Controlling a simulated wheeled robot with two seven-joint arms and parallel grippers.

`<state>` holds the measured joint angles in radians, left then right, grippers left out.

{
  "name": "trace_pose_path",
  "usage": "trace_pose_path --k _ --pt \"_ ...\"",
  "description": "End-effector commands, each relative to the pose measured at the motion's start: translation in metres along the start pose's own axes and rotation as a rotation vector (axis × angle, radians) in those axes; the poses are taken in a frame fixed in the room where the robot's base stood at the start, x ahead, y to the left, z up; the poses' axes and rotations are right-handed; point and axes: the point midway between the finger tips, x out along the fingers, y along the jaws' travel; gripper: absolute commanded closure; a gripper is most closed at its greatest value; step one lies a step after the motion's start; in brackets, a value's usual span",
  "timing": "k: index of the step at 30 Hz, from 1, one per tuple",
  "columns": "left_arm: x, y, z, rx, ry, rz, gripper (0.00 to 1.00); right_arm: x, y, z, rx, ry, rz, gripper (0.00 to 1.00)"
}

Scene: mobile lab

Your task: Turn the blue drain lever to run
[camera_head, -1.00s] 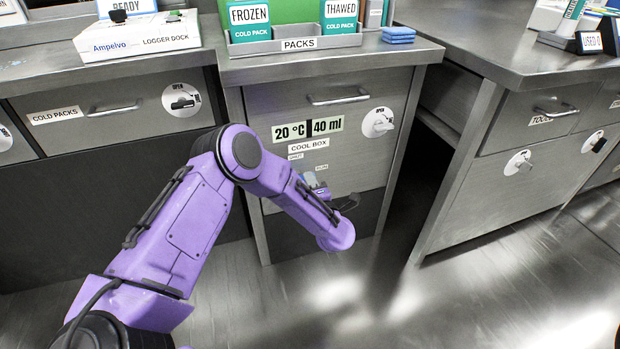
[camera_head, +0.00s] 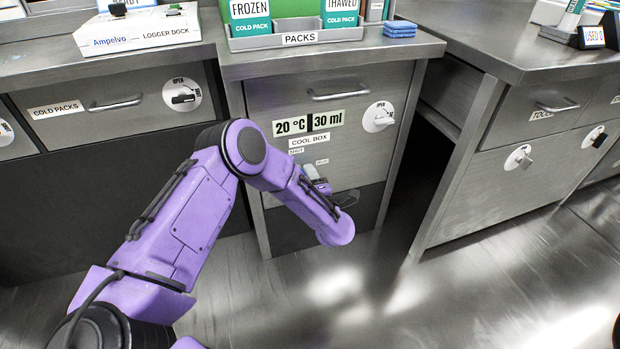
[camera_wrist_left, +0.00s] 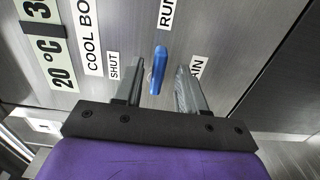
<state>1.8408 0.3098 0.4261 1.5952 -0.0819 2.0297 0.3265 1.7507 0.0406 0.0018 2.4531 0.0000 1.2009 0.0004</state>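The blue drain lever (camera_wrist_left: 158,69) shows in the left wrist view on the metal front of the cool box (camera_head: 330,95). Its free end points towards the RUN label (camera_wrist_left: 167,14), away from the SHUT label (camera_wrist_left: 113,70). My left gripper (camera_wrist_left: 159,82) is open, one finger on each side of the lever. A gap shows on both sides, and I see no contact. In the head view my purple left arm hides the lever and part of the gripper. The cool box display (camera_head: 308,123) reads 20 °C and 30 ml. My right gripper is not in view.
A packs tray (camera_head: 300,39) and blue pads (camera_head: 399,29) sit on top. A dark gap (camera_head: 425,170) separates it from the right-hand cabinet. The floor in front is clear.

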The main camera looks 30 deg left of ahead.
Motion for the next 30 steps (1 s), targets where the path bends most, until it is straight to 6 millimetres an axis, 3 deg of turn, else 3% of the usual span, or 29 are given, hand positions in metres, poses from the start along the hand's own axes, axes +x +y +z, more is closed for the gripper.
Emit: trace_pose_path --k 5,12,18,30 --pt "-0.012 0.003 0.001 0.0 -0.003 0.0 0.6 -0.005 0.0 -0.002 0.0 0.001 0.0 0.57" --pt "-0.069 0.003 0.001 0.002 -0.006 0.0 0.6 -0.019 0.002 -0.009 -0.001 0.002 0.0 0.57" --pt "-0.101 0.001 -0.001 0.001 -0.001 0.0 0.6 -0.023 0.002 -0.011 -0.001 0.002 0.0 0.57" --pt "-0.105 0.0 -0.001 0.0 0.001 0.0 0.6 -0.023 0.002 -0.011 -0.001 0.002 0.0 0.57"
